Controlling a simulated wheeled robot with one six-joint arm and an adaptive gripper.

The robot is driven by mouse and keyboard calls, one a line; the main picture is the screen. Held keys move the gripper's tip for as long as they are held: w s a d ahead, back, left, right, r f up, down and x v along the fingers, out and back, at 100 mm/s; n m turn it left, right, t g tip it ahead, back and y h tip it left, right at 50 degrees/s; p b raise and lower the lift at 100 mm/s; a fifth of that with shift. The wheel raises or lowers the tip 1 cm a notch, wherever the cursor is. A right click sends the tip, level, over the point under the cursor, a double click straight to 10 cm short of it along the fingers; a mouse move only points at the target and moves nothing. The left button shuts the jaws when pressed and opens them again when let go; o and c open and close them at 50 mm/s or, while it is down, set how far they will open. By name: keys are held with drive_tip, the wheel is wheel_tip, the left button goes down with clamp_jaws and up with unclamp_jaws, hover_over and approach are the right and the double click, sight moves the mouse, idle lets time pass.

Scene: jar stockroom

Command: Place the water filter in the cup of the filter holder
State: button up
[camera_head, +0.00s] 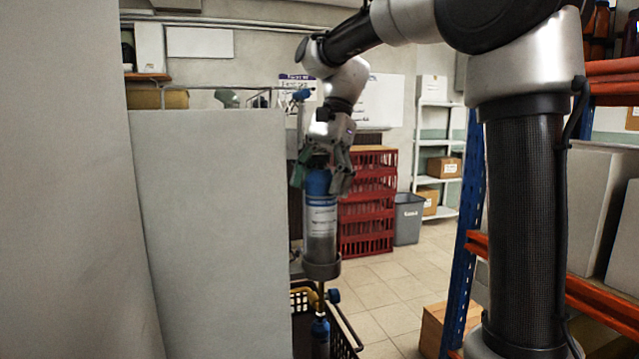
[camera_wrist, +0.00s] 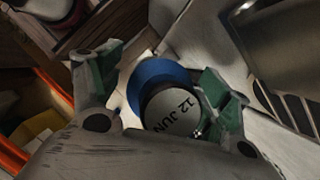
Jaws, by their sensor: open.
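The water filter (camera_head: 321,217), a cylinder with a blue top and a white label, stands upright in the head view. Its lower end is inside the grey cup of the filter holder (camera_head: 321,271), which sits on a thin post. My gripper (camera_head: 320,178) is just above, fingers spread on either side of the filter's blue top. In the wrist view, the filter's round top (camera_wrist: 172,112), blue with a pale disc marked "12 JUN", shows between the open green-padded fingers of my gripper (camera_wrist: 163,82). The cup's inside and the filter's bottom are hidden.
A dark crate (camera_head: 345,330) with a blue-topped item (camera_head: 320,335) is below the cup. A large grey panel (camera_head: 210,230) stands close on the left. Red stacked crates (camera_head: 366,205) and a grey bin (camera_head: 408,220) are behind.

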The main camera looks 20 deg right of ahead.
drive_tip(key=v, duration=1.2)
drive_tip(key=s+d+f+n+t+h, duration=0.2)
drive_tip(key=s+d+f+n, duration=0.3)
drive_tip(key=s+f, duration=0.5)
drive_tip(key=s+d+f+n+t+h, duration=0.1)
drive_tip(key=s+d+f+n+t, duration=0.4)
drive_tip(key=s+f, duration=0.6)
drive_tip(key=shift+d+f+n+h, duration=0.4)
drive_tip(key=shift+d+f+n, duration=0.25)
drive_tip(key=shift+d, duration=0.15)
drive_tip(key=shift+s, duration=0.15)
drive_tip(key=shift+o, duration=0.8)
